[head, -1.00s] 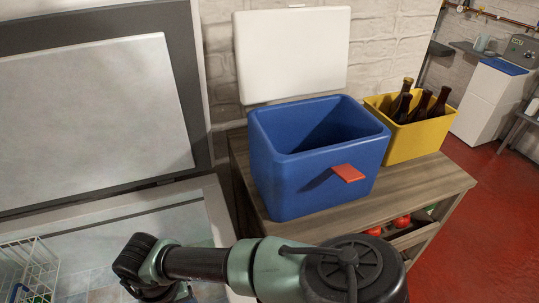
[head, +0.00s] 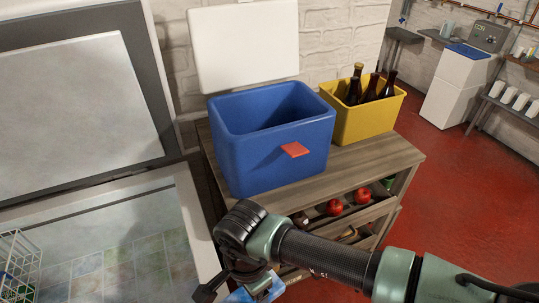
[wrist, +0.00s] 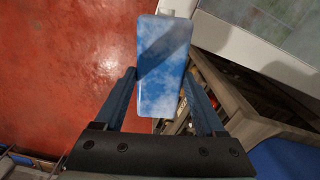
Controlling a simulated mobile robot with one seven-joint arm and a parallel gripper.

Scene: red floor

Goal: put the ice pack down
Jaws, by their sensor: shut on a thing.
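The ice pack (wrist: 162,65) is a blue slab with frosty white patches. In the wrist view it sits between the two fingers of my gripper (wrist: 163,92), which is shut on it. In the head view only a part of the ice pack (head: 240,296) shows at the bottom edge, below my gripper (head: 235,291). My gripper holds it in the gap in front of the wooden cabinet, beside the open chest freezer (head: 185,215). The blue cool box (head: 275,160) stands open on the cabinet top, its white lid raised.
The wooden cabinet (head: 375,160) has shelves with red apples (head: 335,207) and other items. A yellow crate (head: 362,125) of brown bottles stands right of the cool box. A wire basket (head: 18,262) hangs in the freezer. Red floor (head: 460,190) is open on the right.

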